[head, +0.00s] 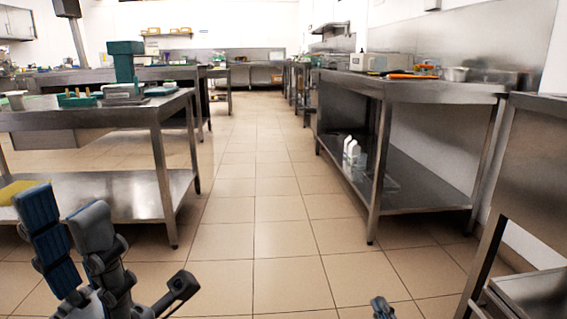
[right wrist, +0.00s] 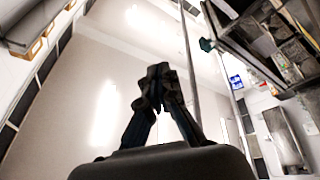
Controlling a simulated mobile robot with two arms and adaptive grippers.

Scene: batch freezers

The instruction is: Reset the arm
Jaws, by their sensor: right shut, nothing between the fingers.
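My left gripper (head: 66,215) is at the lower left of the head view. Its two blue-grey fingers point up and stand apart with a gap between them; it is open and I see nothing held. My right gripper (head: 381,306) shows only as a small dark tip at the bottom edge of the head view. In the right wrist view my right gripper (right wrist: 160,82) points up towards the pale ceiling. Its dark fingers come together at the tips, shut with nothing between them.
A steel table (head: 130,114) with a lower shelf stands at the left, near my left gripper. Another steel table (head: 372,193) stands right of the aisle, and a steel stand (head: 540,225) is at the far right. The tiled floor (head: 255,180) between them is clear.

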